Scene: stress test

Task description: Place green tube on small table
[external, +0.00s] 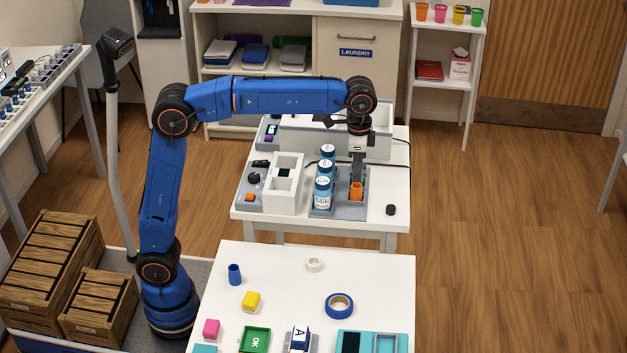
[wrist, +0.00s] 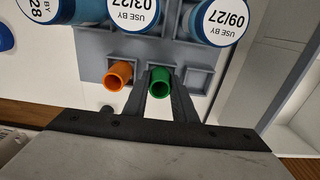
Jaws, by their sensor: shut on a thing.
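The green tube (wrist: 160,80) shows between the two fingers of my gripper (wrist: 162,90) in the wrist view. My gripper is shut on it. The tube is at a square slot of the grey rack (wrist: 196,81); I cannot tell whether it is still seated in it. In the external view my gripper (external: 357,160) points down over the rack (external: 349,211), hiding most of the green tube. The rack stands on the white middle table (external: 403,226). An orange tube (wrist: 118,75) stands in the neighbouring slot. I cannot tell which table is the small one.
Several blue-and-white capped bottles (external: 323,192) stand just left of my gripper. A white box (external: 285,180) and a grey bin (external: 380,145) are near. The front table (external: 375,265) holds a blue tape roll (external: 339,305) and blocks. A white shelf table (external: 449,27) with coloured cups stands at the back right.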

